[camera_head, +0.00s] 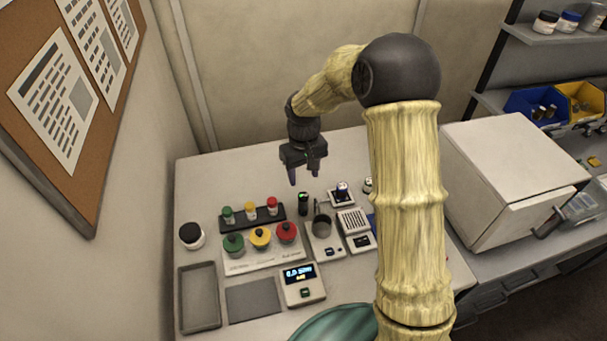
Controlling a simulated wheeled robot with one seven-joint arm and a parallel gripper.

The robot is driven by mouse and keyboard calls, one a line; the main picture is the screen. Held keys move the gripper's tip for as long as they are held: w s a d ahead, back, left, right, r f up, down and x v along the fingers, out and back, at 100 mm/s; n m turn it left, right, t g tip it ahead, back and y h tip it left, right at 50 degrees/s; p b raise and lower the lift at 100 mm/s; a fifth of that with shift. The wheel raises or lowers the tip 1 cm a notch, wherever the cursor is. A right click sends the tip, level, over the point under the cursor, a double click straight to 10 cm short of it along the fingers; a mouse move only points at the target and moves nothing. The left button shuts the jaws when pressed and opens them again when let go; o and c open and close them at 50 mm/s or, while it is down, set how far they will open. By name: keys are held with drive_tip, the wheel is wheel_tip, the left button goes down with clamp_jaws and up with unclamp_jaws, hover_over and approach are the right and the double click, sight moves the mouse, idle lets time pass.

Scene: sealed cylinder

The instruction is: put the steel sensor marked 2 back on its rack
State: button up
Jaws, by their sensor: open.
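My gripper (303,177) is open and empty. It hangs with its fingers pointing down above the back of the white table, apart from the things below it. I cannot make out a mark 2 on anything, so I cannot tell which item is the steel sensor. A steel-grey cup (322,226) stands on a small white device, below and slightly right of the gripper. A small dark upright cylinder (303,204) stands just left of it. A dark rack (262,217) holds green, yellow and red capped vials. I cannot tell which rack is the sensor's.
Green, yellow and red knobbed pots (260,237) stand in front of the vials. A small stand (341,195) and a vented box (353,222) are to the right. A grey tray (199,299) and a display unit (302,284) are at the front. My arm hides the table's right part.

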drive_tip(key=s+d+r+m+t, duration=0.1)
drive_tip(key=s+d+r+m, duration=0.1)
drive_tip(key=s+d, duration=0.3)
drive_tip(key=s+d+r+m+t, duration=0.1)
drive_tip(key=s+d+r, duration=0.3)
drive_tip(key=s, duration=1)
drive_tip(key=shift+s+d+m+t, duration=0.15)
drive_tip(key=shift+d+m+t, duration=0.15)
drive_tip(key=shift+d+m, duration=0.7)
